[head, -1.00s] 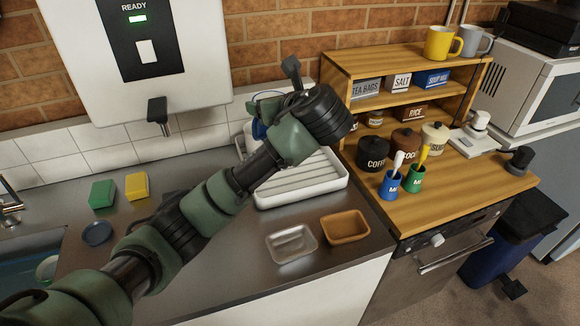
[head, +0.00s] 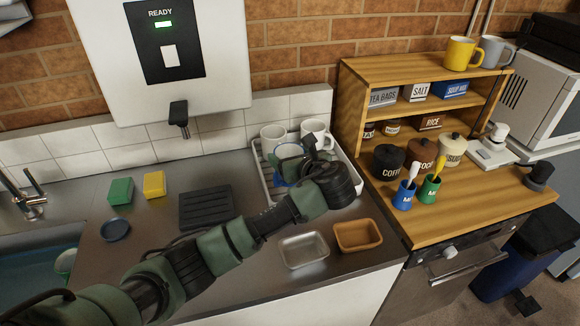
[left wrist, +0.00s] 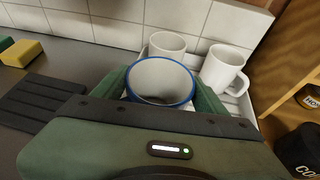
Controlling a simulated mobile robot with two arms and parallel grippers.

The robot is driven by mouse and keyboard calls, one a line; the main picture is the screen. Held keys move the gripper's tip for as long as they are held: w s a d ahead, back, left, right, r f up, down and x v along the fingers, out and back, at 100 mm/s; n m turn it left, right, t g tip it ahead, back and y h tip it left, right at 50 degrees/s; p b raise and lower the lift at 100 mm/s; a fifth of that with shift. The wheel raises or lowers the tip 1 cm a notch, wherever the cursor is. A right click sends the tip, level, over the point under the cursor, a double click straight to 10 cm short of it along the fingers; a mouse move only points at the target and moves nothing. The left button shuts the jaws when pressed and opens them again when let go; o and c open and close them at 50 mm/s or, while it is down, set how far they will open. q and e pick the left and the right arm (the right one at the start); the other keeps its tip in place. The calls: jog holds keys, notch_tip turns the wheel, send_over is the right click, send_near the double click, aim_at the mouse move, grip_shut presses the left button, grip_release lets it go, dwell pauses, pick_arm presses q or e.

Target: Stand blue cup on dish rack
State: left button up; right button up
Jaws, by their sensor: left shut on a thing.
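The blue cup (head: 287,153), pale inside with a blue rim, is held upright in my left gripper (head: 289,168). In the left wrist view the cup (left wrist: 160,82) sits between the two green fingers, which press on its sides. The white dish rack (head: 263,178) is under and around the cup, partly hidden by my arm. I cannot tell whether the cup's base touches the rack. My right gripper is out of view.
Two white mugs (head: 272,136) (head: 314,132) stand at the back of the rack, close behind the cup. A wooden shelf unit (head: 352,100) borders the rack on the right. A metal tray (head: 303,251) and a brown tray (head: 357,235) lie in front.

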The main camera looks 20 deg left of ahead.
pick_arm(q)
notch_tip(320, 180, down, 4)
jog(key=shift+r, duration=0.25)
jog(key=shift+f, duration=0.25)
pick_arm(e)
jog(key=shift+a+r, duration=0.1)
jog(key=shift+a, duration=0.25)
pick_arm(q)
jog(key=o, duration=1.8)
jog(key=shift+f, duration=0.1)
jog(key=shift+s+d, duration=0.1)
jog(key=v, duration=1.2)
jog(key=shift+b, duration=0.4)
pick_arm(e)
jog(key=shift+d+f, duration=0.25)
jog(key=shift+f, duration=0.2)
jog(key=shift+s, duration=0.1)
